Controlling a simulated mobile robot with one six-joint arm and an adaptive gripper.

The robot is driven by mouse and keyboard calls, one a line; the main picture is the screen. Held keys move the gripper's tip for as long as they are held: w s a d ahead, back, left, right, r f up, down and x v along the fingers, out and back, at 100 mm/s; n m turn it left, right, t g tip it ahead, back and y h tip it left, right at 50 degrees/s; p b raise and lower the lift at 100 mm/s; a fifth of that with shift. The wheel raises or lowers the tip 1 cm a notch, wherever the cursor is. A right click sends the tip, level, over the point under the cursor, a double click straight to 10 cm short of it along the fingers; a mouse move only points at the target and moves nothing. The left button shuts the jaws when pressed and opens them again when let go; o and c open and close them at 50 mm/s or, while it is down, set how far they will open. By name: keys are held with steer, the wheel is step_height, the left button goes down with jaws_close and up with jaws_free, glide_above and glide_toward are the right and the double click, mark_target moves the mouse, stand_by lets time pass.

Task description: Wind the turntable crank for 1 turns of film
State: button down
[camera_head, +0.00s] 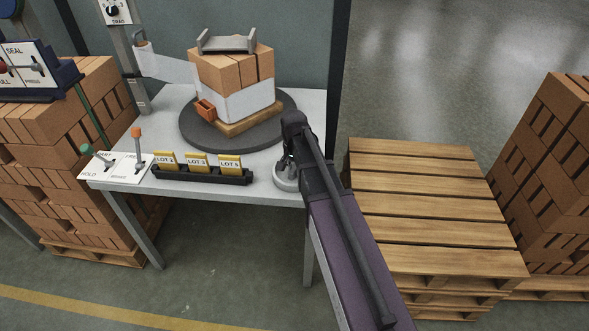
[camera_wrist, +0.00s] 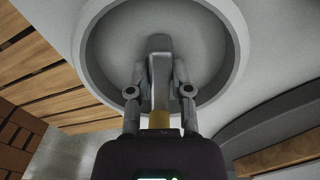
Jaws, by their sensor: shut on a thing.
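The dark round turntable (camera_head: 190,132) sits on the grey table and carries a stack of bricks (camera_head: 222,72) on a small wooden pallet. White film (camera_head: 245,103) wraps the lower part of the stack and stretches left to a film roll (camera_head: 145,58) on a post. The crank (camera_head: 286,180) is a pale round wheel at the table's right front corner. In the wrist view the crank's dish (camera_wrist: 100,60) fills the top. My gripper (camera_wrist: 160,75) is shut on the crank's upright handle (camera_wrist: 159,97), one finger on each side. In the head view my arm partly hides the crank.
A black rack with yellow lot cards (camera_head: 200,172) stands along the table's front edge. A panel with green and orange levers (camera_head: 112,167) is at the left corner. An empty wooden pallet stack (camera_head: 425,185) stands right of the table. Brick stacks (camera_head: 556,160) flank both sides.

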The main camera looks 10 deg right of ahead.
steer(key=n, duration=0.5)
steer(key=shift+n, duration=0.3)
steer(key=n, duration=0.4)
steer(key=shift+n, duration=0.4)
steer(key=n, duration=0.5)
steer(key=shift+n, duration=0.4)
steer(key=n, duration=0.4)
steer(key=shift+n, duration=0.4)
steer(key=c, duration=0.6)
jaws_free()
steer(key=shift+o, duration=0.2)
steer(key=shift+m, duration=0.3)
